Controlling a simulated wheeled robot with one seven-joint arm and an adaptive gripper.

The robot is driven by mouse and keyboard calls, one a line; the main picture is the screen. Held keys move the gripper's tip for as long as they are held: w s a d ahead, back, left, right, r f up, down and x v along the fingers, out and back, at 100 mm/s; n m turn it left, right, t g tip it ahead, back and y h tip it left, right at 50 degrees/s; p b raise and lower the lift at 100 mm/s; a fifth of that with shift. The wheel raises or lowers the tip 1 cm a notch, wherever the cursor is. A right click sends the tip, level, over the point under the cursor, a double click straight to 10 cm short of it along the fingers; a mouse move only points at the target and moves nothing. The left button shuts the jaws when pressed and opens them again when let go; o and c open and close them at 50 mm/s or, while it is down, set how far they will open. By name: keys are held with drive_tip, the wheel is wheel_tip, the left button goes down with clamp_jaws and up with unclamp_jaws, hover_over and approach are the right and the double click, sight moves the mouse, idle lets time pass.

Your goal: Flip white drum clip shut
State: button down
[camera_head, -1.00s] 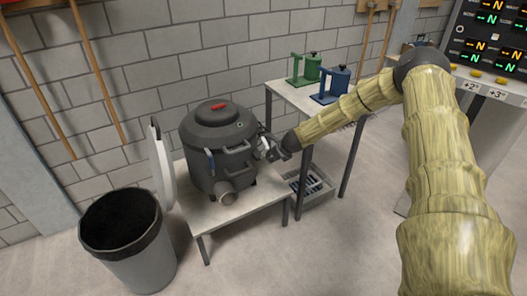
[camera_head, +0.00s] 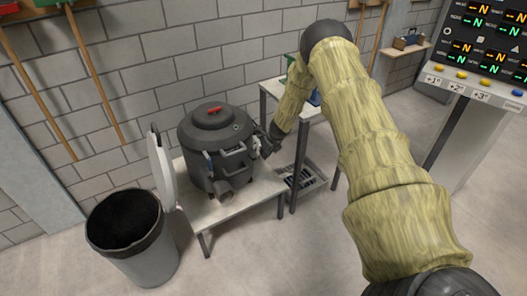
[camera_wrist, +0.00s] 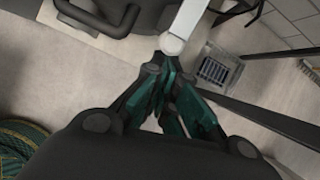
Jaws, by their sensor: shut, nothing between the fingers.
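A dark grey drum (camera_head: 216,135) with a domed lid and a red lid handle stands on a low table (camera_head: 240,200). My gripper (camera_head: 266,148) is at the drum's right side and is small in the head view. In the wrist view my gripper (camera_wrist: 172,72) is shut with no object between its fingers. The white clip (camera_wrist: 187,22) is a light bar with a rounded end, right at the fingertips. It appears to touch them, but contact is unclear. In the head view the clip is a tiny pale patch beside the gripper, and its position is hard to tell.
A black drum handle (camera_wrist: 90,18) is left of the clip. A lined bin (camera_head: 132,235) and an upright white disc (camera_head: 162,168) stand left of the drum. A taller table (camera_head: 290,112) is behind my arm, with a crate (camera_head: 303,178) on the floor below.

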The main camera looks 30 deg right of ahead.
drive_tip(key=shift+w+r+p, duration=0.35)
drive_tip(key=shift+w+p, duration=0.15)
drive_tip(key=shift+p, duration=0.55)
drive_tip(key=shift+w+r+p, duration=0.45)
drive_tip(key=shift+w+p, duration=0.05)
drive_tip(key=shift+w, duration=0.3)
drive_tip(key=s+d+f+b+v, duration=0.1)
drive_tip(key=b+v, duration=0.1)
drive_tip(key=v, duration=0.9)
drive_tip(key=shift+s+r, duration=0.15)
drive_tip(key=shift+s, duration=0.3)
